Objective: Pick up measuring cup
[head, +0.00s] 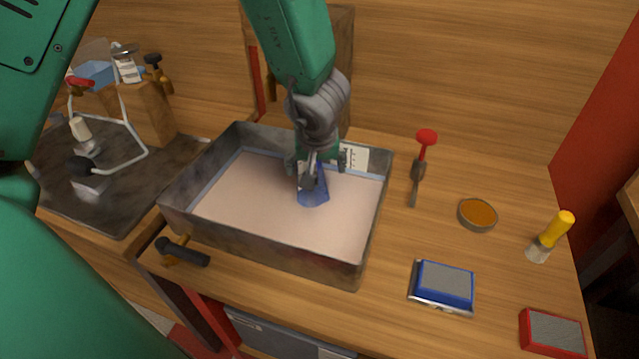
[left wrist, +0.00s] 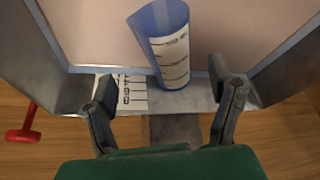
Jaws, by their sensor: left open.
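The blue measuring cup (head: 315,192) is inside the metal tray (head: 270,258), partly hidden by my left gripper in the head view. In the left wrist view the cup (left wrist: 168,50) is translucent blue with a white scale strip and leans slightly. My left gripper (head: 312,172) reaches down into the tray at the cup. In the left wrist view its fingers (left wrist: 161,78) are spread wide, with the cup's lower end roughly between and beyond their tips. I see no finger closed on it. My right gripper is not in view.
The tray holds a pale pink filling. A printed white card (head: 355,157) is at its back wall.

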